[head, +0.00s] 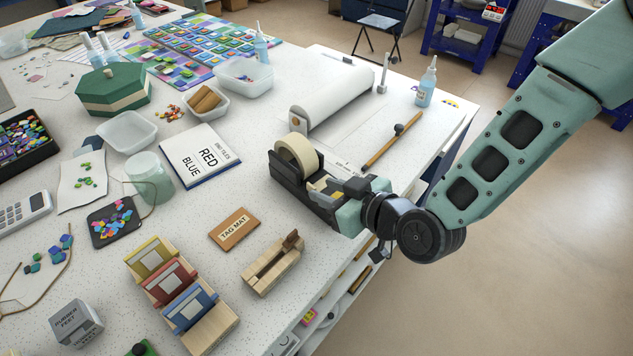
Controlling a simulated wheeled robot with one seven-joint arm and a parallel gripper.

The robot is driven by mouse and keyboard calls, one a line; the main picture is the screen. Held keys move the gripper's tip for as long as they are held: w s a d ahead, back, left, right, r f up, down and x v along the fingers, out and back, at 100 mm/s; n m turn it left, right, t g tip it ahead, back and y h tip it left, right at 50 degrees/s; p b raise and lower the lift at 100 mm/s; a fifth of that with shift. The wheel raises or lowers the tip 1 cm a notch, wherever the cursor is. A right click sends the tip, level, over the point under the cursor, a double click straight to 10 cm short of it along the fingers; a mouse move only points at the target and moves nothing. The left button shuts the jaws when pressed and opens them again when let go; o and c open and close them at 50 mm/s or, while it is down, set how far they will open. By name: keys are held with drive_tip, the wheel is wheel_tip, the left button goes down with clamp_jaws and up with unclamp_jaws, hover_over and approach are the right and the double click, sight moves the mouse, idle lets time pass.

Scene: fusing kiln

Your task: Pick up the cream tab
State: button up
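A black tape dispenser (284,172) with a cream roll of tape (297,154) stands on the speckled white table, right of its middle. A small cream piece (320,183), which looks like the cream tab, shows at the dispenser's front end, close against my gripper. My gripper (325,190) reaches in from the right, low over the table at that end of the dispenser. Its dark fingers overlap the dispenser in this view. I cannot tell whether they are open, or whether they touch the cream piece. Part of the dispenser's front is hidden behind my gripper.
A white roll (335,97) and a brown stick (393,140) lie behind. In front are a "TAG MAT" card (234,229), a wooden holder (273,265) and a rack (214,328) with yellow, red and blue pieces. A booklet (200,156) lies left. The table's edge is close on the right.

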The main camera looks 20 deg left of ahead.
sight(312, 186)
drive_tip(key=p+x, duration=0.1)
drive_tip(key=x, duration=0.3)
drive_tip(key=shift+s, duration=0.1)
drive_tip(key=shift+c, duration=0.3)
clamp_jaws()
